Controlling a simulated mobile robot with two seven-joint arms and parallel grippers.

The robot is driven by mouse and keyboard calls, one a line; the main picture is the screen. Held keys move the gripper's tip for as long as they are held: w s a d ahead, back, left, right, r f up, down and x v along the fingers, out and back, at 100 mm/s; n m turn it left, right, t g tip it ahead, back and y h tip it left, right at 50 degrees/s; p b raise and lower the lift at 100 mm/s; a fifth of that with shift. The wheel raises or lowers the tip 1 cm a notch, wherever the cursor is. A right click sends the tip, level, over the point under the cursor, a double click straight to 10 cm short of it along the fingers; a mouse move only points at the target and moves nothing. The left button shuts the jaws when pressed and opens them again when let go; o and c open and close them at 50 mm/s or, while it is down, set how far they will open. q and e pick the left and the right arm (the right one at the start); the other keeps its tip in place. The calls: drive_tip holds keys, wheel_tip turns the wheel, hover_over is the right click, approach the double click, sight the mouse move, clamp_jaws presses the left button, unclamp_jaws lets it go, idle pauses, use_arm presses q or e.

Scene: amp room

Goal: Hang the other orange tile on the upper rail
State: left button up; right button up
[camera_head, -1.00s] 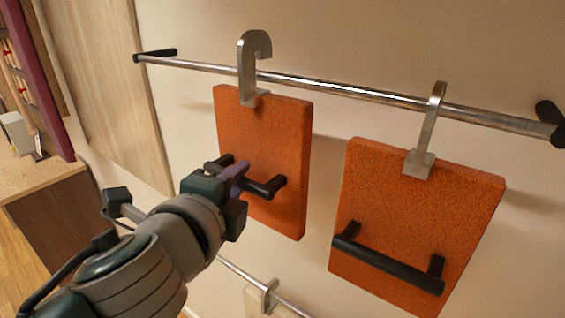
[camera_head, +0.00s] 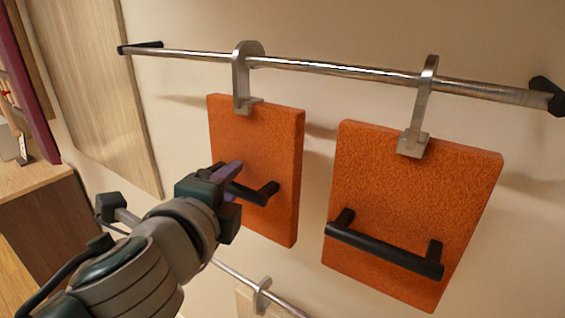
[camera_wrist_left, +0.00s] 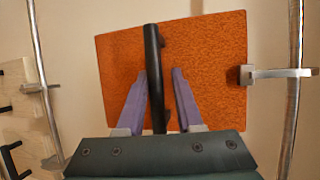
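The left orange tile (camera_head: 270,140) is upright below the upper rail (camera_head: 330,67). Its metal hook (camera_head: 241,80) curves over the rail and appears to rest on it. My left gripper (camera_head: 228,178) is at the tile's black handle (camera_head: 258,194). In the left wrist view, the purple fingers (camera_wrist_left: 161,78) stand on either side of the handle (camera_wrist_left: 154,60), with a visible gap on the right side. The tile (camera_wrist_left: 215,60) fills the background there. The other orange tile (camera_head: 410,190) hangs from the same rail by its hook (camera_head: 418,120). My right gripper is out of view.
A lower rail (camera_head: 235,276) carries a pale tile on a hook (camera_head: 262,295). A wooden panel (camera_head: 100,90) is on the wall at the left. A wooden cabinet (camera_head: 45,215) stands at the lower left.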

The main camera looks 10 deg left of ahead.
use_arm(q)
drive_tip(key=o, duration=0.3)
drive_tip(key=a+v, duration=0.1)
drive_tip(key=v, duration=0.9)
drive_tip(key=s+a+f+n+g, duration=0.1)
drive_tip(key=s+f+n+g, duration=0.25)
drive_tip(key=s+n, duration=0.2)
drive_tip(key=s+a+f+n+g+h, duration=0.1)
drive_tip(key=s+f+n+g, duration=0.1)
drive_tip(key=s+n+g, duration=0.3)
drive_tip(key=s+f+n+g, duration=0.3)
drive_tip(key=s+n, duration=0.2)
drive_tip(key=s, duration=0.2)
wheel_tip(320, 180, up, 23)
drive_tip(key=p, duration=2.2)
drive_tip(key=shift+s+n+h, duration=0.3)
drive_tip(key=shift+s+n, duration=0.05)
drive_tip(key=shift+s, duration=0.1)
